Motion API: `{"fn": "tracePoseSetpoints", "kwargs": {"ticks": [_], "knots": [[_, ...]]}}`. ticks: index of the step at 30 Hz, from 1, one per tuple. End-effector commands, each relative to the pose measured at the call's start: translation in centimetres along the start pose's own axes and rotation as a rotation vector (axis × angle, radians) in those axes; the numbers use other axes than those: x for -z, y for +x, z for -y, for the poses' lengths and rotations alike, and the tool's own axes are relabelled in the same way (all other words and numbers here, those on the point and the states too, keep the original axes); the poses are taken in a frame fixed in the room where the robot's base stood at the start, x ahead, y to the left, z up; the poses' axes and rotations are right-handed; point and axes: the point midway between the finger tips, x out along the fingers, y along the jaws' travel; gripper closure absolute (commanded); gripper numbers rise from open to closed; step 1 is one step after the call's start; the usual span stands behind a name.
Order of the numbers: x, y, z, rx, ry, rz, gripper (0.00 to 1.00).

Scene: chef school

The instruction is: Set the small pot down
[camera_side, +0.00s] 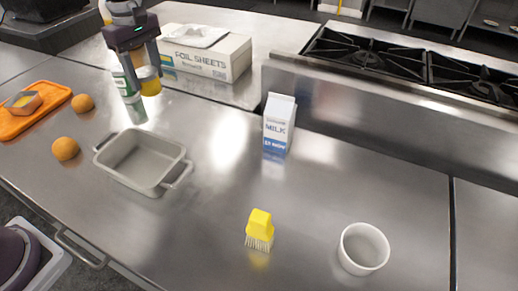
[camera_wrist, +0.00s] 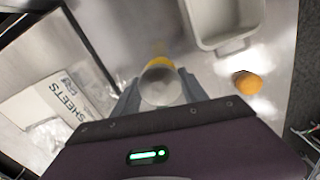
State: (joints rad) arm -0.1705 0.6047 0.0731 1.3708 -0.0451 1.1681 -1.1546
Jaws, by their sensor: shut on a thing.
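My gripper (camera_side: 137,70) is at the upper left in the side view, pointing down over the counter beside the foil box. Its fingers also show in the wrist view (camera_wrist: 160,92), shut on a small pot (camera_wrist: 160,88) with a round, pale top between them. Yellow shows at the pot's far edge. In the side view, the yellow part of the pot (camera_side: 150,82) shows below the fingers; the rest is partly hidden by them. I cannot tell whether its base touches the counter.
A green-and-white container (camera_side: 123,84) stands close by the gripper. The foil sheets box (camera_side: 207,55) is just right of it. A grey baking tray (camera_side: 143,160), oranges (camera_side: 66,149), milk carton (camera_side: 279,122), yellow brush (camera_side: 260,228) and white bowl (camera_side: 362,249) stand on the counter. Its middle is clear.

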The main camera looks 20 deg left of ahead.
Motion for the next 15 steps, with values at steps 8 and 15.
{"fn": "tracePoseSetpoints", "kwargs": {"ticks": [8, 15], "knots": [[-2.6, 0.1, 2.7, -0.002, 0.532, 0.002, 0.96], [-4.6, 0.4, 5.2, -0.001, 0.985, 0.001, 0.96]]}}
